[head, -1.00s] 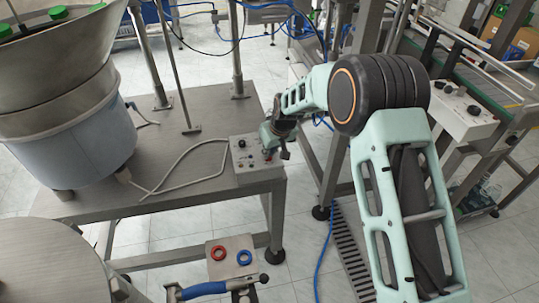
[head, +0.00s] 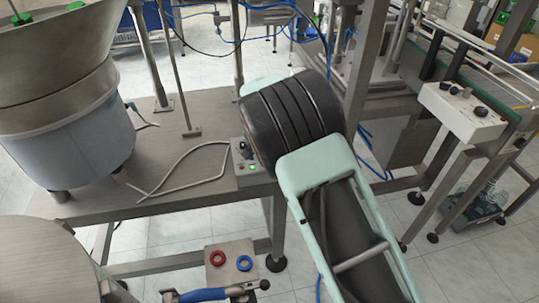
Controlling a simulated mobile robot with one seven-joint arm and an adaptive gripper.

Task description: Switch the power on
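The small grey control box (head: 246,178) sits at the front right corner of the steel table. My arm covers its right part. A dark knob (head: 242,148) shows on its top, and a green light (head: 253,167) glows near its front edge. I cannot make out which control is the power switch. My gripper is hidden behind my own arm, so I cannot see its fingers or whether it touches the box.
The feeder bowl (head: 50,105), with green caps (head: 21,19) at its rim, stands on the table's left. A cable (head: 180,165) lies between. Another control box (head: 463,110) stands at right. Red (head: 218,257) and blue (head: 245,263) rings lie on a plate below.

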